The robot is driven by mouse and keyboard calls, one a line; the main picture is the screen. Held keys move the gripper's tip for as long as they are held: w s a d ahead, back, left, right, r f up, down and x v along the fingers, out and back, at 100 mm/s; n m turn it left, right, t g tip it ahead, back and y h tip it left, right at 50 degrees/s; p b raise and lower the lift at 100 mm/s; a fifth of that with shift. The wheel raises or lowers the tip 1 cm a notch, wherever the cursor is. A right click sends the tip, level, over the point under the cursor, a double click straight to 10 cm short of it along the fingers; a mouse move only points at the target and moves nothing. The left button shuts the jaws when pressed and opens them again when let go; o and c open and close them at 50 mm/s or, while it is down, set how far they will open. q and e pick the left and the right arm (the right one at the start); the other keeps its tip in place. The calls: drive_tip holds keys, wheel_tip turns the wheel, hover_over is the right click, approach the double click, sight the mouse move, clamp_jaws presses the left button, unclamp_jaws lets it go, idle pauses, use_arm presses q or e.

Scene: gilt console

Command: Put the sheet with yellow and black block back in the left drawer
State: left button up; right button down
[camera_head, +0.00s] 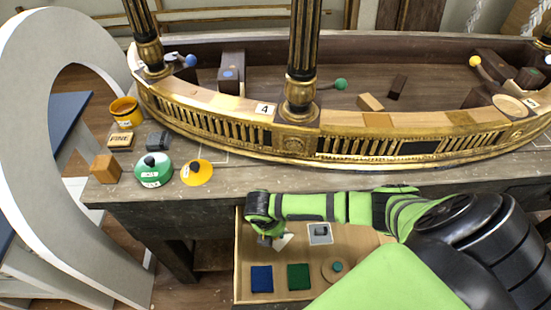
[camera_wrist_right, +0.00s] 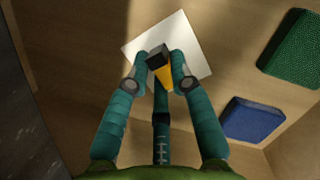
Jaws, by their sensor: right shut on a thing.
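The white sheet (camera_wrist_right: 190,38) carries a block with a black end and a yellow body (camera_wrist_right: 165,75). My right gripper (camera_wrist_right: 160,62) is shut on this block, with a finger on each side. In the head view the right gripper (camera_head: 268,238) is at the left side of the open drawer (camera_head: 240,270), pointing down into it. A white corner of the sheet (camera_head: 285,241) shows beside the fingers; the block is hidden there. I cannot tell whether the sheet touches the drawer floor. My left gripper is not in view.
The drawer also holds a blue pad (camera_head: 262,279), a green pad (camera_head: 298,277), a pale plate with a grey block (camera_head: 320,234) and a round wooden disc with a teal knob (camera_head: 335,268). The gilt console (camera_head: 270,145) and several small items stand on the bench above.

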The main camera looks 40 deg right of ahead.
drive_tip(key=shift+f, duration=0.2)
drive_tip(key=c, duration=1.1)
unclamp_jaws()
drive_tip(key=v, duration=1.2)
drive_tip(key=shift+r, duration=0.15)
